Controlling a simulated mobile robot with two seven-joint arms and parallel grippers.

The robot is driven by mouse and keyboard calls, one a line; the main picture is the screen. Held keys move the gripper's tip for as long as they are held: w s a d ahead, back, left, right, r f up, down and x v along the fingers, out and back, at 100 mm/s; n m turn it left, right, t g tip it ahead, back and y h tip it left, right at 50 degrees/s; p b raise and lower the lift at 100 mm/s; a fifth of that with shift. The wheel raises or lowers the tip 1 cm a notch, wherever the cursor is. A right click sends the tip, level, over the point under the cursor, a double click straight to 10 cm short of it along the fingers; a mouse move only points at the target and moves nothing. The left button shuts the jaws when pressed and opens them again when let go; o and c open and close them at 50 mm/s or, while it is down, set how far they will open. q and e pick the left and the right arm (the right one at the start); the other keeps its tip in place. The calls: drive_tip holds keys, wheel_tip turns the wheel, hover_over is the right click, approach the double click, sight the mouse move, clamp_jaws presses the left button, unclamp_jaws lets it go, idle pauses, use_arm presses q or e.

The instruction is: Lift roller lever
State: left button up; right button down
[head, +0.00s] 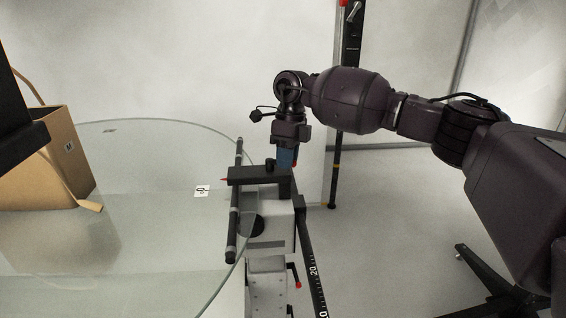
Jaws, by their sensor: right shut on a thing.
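The roller lever (258,175) is a dark bar on top of a light grey drive unit at the edge of the glass turntable (160,240). A long dark roller (235,205) with pale bands runs along the left of the unit, beside or over the glass rim. My right gripper (286,158) points down at the right end of the lever and is shut on it. Its fingertips are small in the picture and partly merge with the dark lever. My left gripper is not in view.
An open cardboard box (70,165) stands on the left of the glass disc. A dark numbered rail (314,268) extends towards the front right. A black upright post (345,110) stands behind my right arm.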

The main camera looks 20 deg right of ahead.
drive_tip(key=shift+w+d+f+n+b, duration=0.15)
drive_tip(key=shift+w+d+n+b, duration=0.2)
drive_tip(key=shift+n, duration=0.45)
drive_tip(key=shift+w+d+n+h+b, duration=0.15)
drive_tip(key=shift+w+n+h+b, duration=0.25)
drive_tip(key=shift+n, duration=0.7)
drive_tip(key=shift+r, duration=0.25)
drive_tip(key=shift+w+n, duration=0.1)
drive_tip(key=shift+n, duration=0.2)
